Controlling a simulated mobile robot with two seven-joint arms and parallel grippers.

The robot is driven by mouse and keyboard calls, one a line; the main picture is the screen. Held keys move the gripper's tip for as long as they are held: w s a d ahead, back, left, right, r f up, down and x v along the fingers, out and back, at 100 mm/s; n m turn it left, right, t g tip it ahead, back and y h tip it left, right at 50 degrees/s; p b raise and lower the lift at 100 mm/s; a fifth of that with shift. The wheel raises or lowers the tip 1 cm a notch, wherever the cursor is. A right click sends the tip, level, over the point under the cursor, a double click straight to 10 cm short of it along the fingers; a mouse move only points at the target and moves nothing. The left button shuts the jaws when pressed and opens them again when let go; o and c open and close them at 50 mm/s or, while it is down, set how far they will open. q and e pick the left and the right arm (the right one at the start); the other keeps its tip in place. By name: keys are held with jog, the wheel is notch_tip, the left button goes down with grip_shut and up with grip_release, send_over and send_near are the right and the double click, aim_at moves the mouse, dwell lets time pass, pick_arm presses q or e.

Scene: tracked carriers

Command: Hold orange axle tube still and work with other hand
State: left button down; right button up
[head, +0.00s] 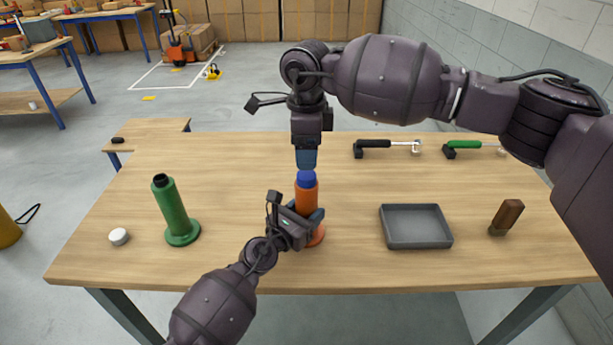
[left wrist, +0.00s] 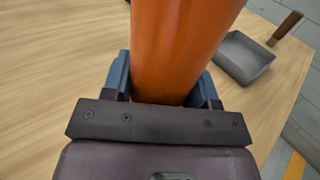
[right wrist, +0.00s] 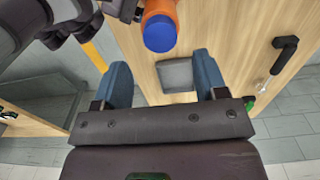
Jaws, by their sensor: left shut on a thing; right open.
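The orange axle tube (head: 306,195) stands upright on its round flange on the workbench, with a blue cap (head: 307,177) on its top end. My left gripper (head: 311,216) is shut around the tube's lower part; the left wrist view shows the orange wall (left wrist: 180,45) between its two fingers. My right gripper (head: 306,162) is open and points down just above the blue cap. In the right wrist view the cap (right wrist: 160,33) lies ahead of the two fingertips, between their lines. I cannot tell whether the fingers touch it.
A green tube (head: 172,208) and a white round cap (head: 118,236) are at the left. A grey tray (head: 415,243) and a brown-handled brush (head: 507,216) are at the right. A black-handled tool (head: 375,144) and a green-handled tool (head: 467,144) lie at the back right.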

aim_at(306, 174)
jog(key=shift+f, duration=2.75)
jog(key=c, duration=0.6)
